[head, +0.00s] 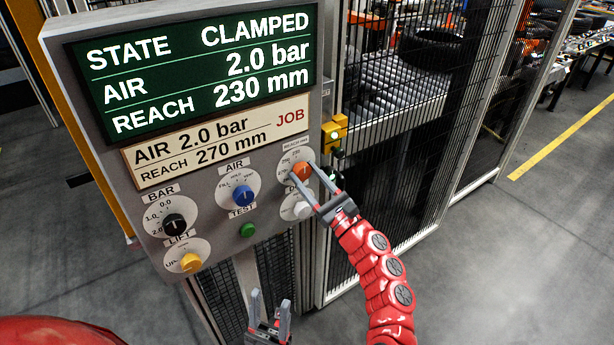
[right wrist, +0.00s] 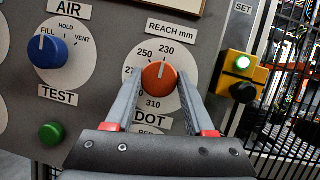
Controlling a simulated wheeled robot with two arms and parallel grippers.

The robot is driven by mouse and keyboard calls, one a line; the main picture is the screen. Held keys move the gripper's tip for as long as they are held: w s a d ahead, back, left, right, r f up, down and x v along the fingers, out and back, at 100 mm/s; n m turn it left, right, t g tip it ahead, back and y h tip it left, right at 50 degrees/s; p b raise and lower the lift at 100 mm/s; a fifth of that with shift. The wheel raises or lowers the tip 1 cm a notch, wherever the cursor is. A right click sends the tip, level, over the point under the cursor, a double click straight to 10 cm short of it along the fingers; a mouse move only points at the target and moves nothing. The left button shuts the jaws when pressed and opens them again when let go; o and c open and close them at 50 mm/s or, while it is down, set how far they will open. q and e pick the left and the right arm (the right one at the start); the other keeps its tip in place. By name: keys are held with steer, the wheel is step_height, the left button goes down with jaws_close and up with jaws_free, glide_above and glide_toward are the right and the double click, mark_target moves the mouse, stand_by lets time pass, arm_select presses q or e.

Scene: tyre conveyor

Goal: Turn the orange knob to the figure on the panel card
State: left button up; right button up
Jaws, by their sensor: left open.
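The orange knob (head: 301,171) sits at the right of the control panel. In the right wrist view the same knob (right wrist: 159,77) has its pale pointer line up toward 230 on the REACH mm dial. The panel card (head: 215,140) reads AIR 2.0 bar and REACH 270 mm. The green display (head: 195,72) above reads CLAMPED, AIR 2.0 bar, REACH 230 mm. My right gripper (right wrist: 160,80) has one finger on each side of the orange knob, tips against its sides. My left gripper (head: 270,312) is open and empty, low in front of the panel.
A blue AIR knob (head: 240,195), black BAR knob (head: 174,221), yellow LIFT knob (head: 190,262) and green TEST button (head: 247,230) are on the panel. A partly hidden white knob (head: 302,210) is below the orange one. A yellow SET box (head: 335,130) and mesh fence stand right.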

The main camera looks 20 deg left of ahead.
jaws_close()
steer(key=shift+f+n+g+b, duration=0.15)
steer(key=shift+n+g+b, duration=0.55)
steer(key=shift+n, duration=0.4)
steer(key=n+g+b, duration=0.2)
steer(key=n, duration=0.2)
steer(key=shift+w+y+b, duration=0.1)
steer(key=shift+y+b, duration=0.2)
steer(key=shift+b, duration=0.05)
steer(key=n+g+b, duration=0.1)
steer(key=n, duration=0.1)
steer(key=n+b, duration=0.1)
steer(key=n, duration=0.2)
steer(key=shift+d+g, duration=0.1)
steer(key=shift+g, duration=0.3)
steer(key=n, duration=0.1)
steer(key=n+g+h+b, duration=0.1)
steer(key=n, duration=0.1)
steer(key=shift+r, duration=0.25)
steer(key=n+h+b, duration=0.1)
steer(key=n, duration=0.2)
steer(key=n+g+h+b, duration=0.1)
steer(key=n, duration=0.2)
steer(key=shift+h, duration=0.3)
